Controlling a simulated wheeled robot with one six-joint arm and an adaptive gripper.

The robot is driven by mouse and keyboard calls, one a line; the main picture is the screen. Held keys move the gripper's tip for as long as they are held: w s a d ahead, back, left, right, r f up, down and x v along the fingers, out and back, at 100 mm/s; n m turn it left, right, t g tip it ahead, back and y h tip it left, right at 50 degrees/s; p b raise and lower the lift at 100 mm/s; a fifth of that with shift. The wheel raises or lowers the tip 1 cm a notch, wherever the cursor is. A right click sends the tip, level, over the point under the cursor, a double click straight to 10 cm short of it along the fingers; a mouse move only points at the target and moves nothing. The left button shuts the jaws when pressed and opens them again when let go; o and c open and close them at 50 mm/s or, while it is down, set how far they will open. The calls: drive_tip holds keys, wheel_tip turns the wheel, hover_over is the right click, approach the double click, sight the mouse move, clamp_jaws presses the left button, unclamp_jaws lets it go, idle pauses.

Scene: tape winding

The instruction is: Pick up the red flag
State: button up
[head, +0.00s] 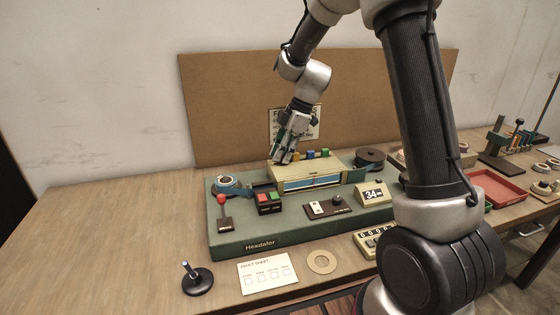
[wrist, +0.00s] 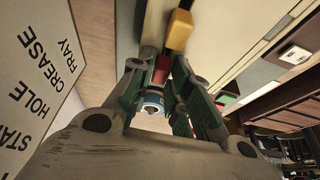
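The red flag (wrist: 162,70) shows in the wrist view as a small red block between my fingertips. In the head view it is hidden behind my gripper (head: 283,157), which points down at the left end of the cream box's top. In the wrist view my gripper (wrist: 160,78) has a finger on each side of the red flag, close to it. I cannot tell whether the fingers touch it. A yellow flag (head: 297,155) stands just to the right, and it shows beyond the fingertips in the wrist view (wrist: 180,30). Blue (head: 311,154) and green (head: 325,153) flags follow in the row.
The cream box (head: 290,178) sits on a green machine base (head: 230,240) with a red-knobbed lever (head: 222,201), a tape roll (head: 228,184) and a dark reel (head: 370,157). A paper notice (head: 308,124) hangs on the board behind. The table's left side is clear.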

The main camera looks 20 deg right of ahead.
drive_tip(key=shift+c, duration=0.6)
